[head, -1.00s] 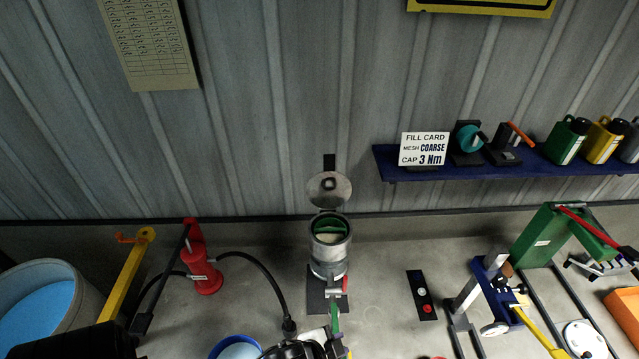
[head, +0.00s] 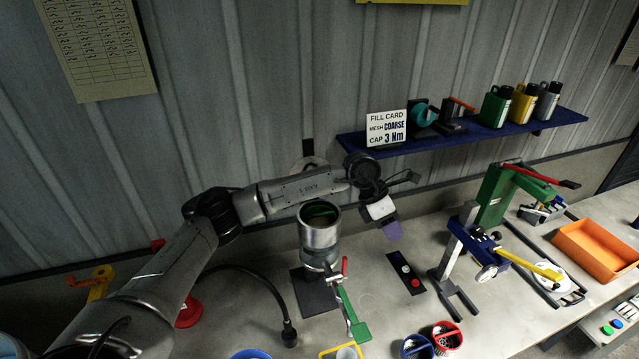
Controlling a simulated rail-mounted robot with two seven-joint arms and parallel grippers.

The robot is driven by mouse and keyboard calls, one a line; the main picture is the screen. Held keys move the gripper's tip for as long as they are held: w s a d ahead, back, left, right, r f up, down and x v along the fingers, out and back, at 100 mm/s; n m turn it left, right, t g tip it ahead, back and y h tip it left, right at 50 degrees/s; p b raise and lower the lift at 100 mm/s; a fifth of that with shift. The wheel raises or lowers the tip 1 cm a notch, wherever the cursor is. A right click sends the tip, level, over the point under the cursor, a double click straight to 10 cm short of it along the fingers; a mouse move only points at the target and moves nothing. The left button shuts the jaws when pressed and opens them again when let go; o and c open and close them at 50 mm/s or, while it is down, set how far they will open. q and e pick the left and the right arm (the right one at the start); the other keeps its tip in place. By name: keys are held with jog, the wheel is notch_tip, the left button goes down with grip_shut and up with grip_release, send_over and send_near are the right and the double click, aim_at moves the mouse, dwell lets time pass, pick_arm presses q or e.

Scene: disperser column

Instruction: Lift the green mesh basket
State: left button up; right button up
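The metal column (head: 320,238) stands upright on a dark base plate, with its top open. A green ring-shaped part (head: 321,209) shows inside its mouth; it may be the green mesh basket's rim, but its mesh is not visible. My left arm crosses from the left behind the column, and my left gripper (head: 388,222) hangs just right of the column, pointing down, apart from the green part. It shows a white block and a purple tip; I cannot tell whether its fingers are apart. My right gripper is not in view.
A green-handled lever (head: 353,312) juts forward from the column's foot. Red-rimmed (head: 447,336) and blue-rimmed (head: 417,347) baskets stand at the front. A blue-and-yellow tool stand (head: 470,245) and orange tray (head: 597,249) are right. My arm hides most of the open lid (head: 304,163).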

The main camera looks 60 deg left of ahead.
pick_arm(q)
jog(key=s+a+r+n+g+y, duration=0.1)
jog(key=a+y, duration=0.1)
jog(key=a, duration=0.3)
jog(key=s+a+r+y, duration=0.1)
jog(key=s+a+y, duration=0.1)
jog(key=a, duration=0.4)
notch_tip(320, 180, up, 3)
jog(key=n+g+y+b, duration=0.1)
jog(key=n+g+y, duration=0.1)
send_over(319, 215)
notch_tip(319, 215, down, 11)
jog(key=shift+w+a+f+p, duration=0.1)
jog(key=shift+a+f+p, duration=0.05)
jog(key=shift+p, duration=0.4)
jog(key=shift+f, duration=0.75)
grip_shut()
jog(key=shift+c, duration=1.4)
grip_release()
grip_shut()
